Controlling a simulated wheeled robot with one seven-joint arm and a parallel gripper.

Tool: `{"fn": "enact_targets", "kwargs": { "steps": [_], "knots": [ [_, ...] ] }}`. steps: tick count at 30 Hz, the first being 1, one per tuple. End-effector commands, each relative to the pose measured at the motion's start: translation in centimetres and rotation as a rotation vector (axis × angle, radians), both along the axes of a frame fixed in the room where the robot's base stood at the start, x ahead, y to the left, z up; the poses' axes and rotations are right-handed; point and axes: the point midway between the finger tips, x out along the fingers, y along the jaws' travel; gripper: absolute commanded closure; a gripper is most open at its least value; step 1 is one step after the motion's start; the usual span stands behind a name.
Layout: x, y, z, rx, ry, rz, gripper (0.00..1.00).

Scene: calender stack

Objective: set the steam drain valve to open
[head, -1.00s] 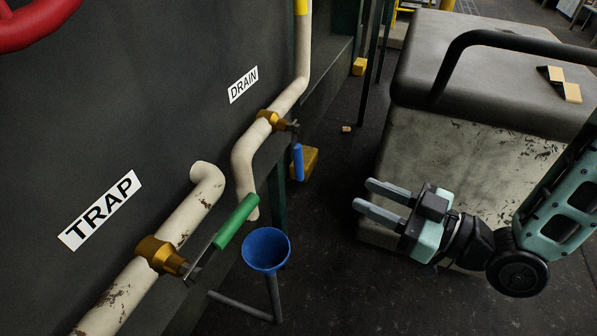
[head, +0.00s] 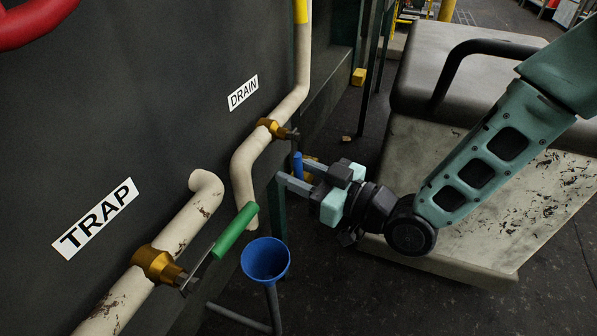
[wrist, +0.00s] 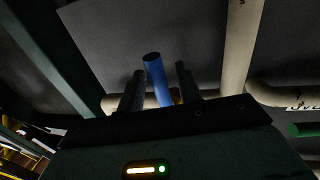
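The drain valve (head: 271,129) is a brass body on a cream pipe beside the DRAIN label (head: 243,93). Its blue handle (head: 297,163) hangs down from the valve, across the sloping pipe run. My gripper (head: 291,170) is open at the handle, coming from the right. In the wrist view the blue handle (wrist: 156,75) stands between the two dark fingers (wrist: 159,86), with a gap visible on each side. I cannot tell how deep it sits between them. The handle's lower end is partly hidden by the gripper in the head view.
A second brass valve (head: 157,264) with a green handle (head: 236,229) sits nearer, by the TRAP label (head: 95,218). A grey box with a black rail (head: 462,45) fills the right side.

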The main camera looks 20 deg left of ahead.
Motion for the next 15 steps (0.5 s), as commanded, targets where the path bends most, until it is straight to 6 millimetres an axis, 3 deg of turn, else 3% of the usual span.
{"fn": "enact_targets", "kwargs": {
  "steps": [5,9,15],
  "knots": [
    [0.0,-0.01,0.0,0.0,0.0,0.0,0.65],
    [0.0,-0.03,0.0,0.0,0.0,0.0,1.0],
    [0.03,-0.05,-0.04,0.0,-0.004,0.0,1.0]
  ]
}}
